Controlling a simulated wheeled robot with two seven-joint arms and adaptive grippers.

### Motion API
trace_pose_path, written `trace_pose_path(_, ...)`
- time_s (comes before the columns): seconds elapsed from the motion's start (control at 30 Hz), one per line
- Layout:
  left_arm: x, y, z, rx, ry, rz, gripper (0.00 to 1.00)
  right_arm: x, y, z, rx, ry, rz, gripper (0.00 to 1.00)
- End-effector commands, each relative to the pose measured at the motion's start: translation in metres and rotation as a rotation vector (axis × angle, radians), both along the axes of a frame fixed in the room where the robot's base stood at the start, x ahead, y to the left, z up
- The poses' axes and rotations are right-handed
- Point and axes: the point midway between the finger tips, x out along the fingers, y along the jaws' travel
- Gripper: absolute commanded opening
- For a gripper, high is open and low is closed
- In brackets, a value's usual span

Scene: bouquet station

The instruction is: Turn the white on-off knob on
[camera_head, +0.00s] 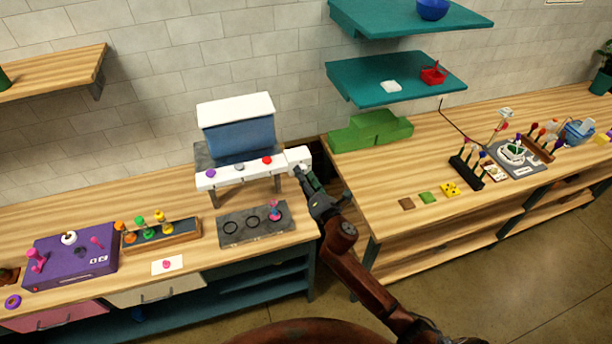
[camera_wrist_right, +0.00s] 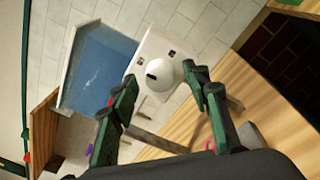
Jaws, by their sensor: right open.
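The white on-off knob (camera_wrist_right: 158,73) is a round dial with a dark slot, set on a white plate (camera_wrist_right: 150,48) with small dark marks. In the head view the white box (camera_head: 299,155) at the right end of the machine is partly hidden by my right gripper (camera_head: 306,178), and the knob itself cannot be made out. My right gripper (camera_wrist_right: 160,82) is open and empty. In the wrist view its fingers appear on either side of the knob; whether they touch it I cannot tell. My left gripper is not in view.
The machine has a blue tank (camera_head: 240,137) and a white bar with purple (camera_head: 210,173), grey and red (camera_head: 267,160) buttons. A dark tray (camera_head: 256,230) with rings lies in front. Green blocks (camera_head: 370,130) stand on the right table.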

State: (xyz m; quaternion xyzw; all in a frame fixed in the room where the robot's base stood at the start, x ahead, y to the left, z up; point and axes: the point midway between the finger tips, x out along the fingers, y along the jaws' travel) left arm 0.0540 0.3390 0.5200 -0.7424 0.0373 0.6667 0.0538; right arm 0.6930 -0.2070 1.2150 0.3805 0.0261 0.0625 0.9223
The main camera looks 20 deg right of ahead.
Motion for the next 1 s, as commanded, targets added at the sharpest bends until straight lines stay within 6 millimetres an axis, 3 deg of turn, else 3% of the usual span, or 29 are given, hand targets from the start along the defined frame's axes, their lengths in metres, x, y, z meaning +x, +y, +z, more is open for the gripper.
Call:
trace_pose_path(0.07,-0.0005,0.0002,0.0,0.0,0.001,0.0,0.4,-0.0001,0.0,0.0,0.0,0.0,0.0,0.43)
trace_pose_path(0.67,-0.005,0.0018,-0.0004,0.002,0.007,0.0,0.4,-0.0004,-0.0003,-0.0002,0.0,0.001,-0.001,0.03)
trace_pose_path(1.0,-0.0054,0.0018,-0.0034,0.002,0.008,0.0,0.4,-0.0003,-0.0004,-0.0012,0.047,0.002,-0.001,0.01)
